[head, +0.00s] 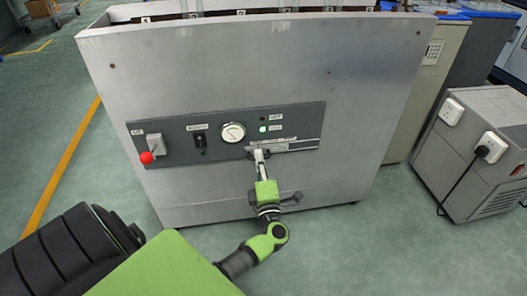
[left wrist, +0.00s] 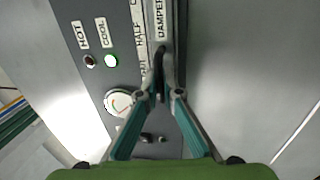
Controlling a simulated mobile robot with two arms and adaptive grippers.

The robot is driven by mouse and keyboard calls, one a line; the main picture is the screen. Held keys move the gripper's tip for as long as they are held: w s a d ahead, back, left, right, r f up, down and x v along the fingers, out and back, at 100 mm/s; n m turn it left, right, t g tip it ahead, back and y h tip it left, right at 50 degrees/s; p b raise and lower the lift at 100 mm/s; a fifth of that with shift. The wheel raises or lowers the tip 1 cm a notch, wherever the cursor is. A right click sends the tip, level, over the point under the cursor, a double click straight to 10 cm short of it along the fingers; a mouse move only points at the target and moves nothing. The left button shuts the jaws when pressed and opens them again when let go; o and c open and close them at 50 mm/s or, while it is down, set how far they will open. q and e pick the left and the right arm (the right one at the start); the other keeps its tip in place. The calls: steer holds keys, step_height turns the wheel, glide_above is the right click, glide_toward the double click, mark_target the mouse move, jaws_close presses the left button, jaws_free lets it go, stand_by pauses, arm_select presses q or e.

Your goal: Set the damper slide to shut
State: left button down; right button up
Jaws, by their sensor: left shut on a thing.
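The damper slide (head: 295,146) is a pale strip on the right part of the grey control panel (head: 180,155). It also shows in the left wrist view, where the strip (left wrist: 160,20) reads "DAMPER" beside "HALF" and a partly hidden label ending in "UT". My left gripper (head: 259,153) is at the left end of this strip in the head view. In the left wrist view its fingers (left wrist: 161,95) are shut on the dark slide knob (left wrist: 159,65), which they partly hide. My right gripper is not in view.
A gauge (head: 233,132), a black switch (head: 200,140) and a red-knobbed lever (head: 147,157) sit left of the slide. The lamp (left wrist: 110,61) by "COOL" glows green; the "HOT" lamp (left wrist: 89,61) is dark. A grey machine (head: 480,150) stands at the right.

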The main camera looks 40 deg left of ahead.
arm_select(q)
steer(key=c, duration=2.5)
jaws_free()
steer(key=shift+s+a+f, duration=0.1)
steer(key=shift+s+a, duration=0.1)
steer(key=shift+s, duration=0.05)
steer(key=v, duration=1.2)
steer(key=shift+w+d, duration=0.1)
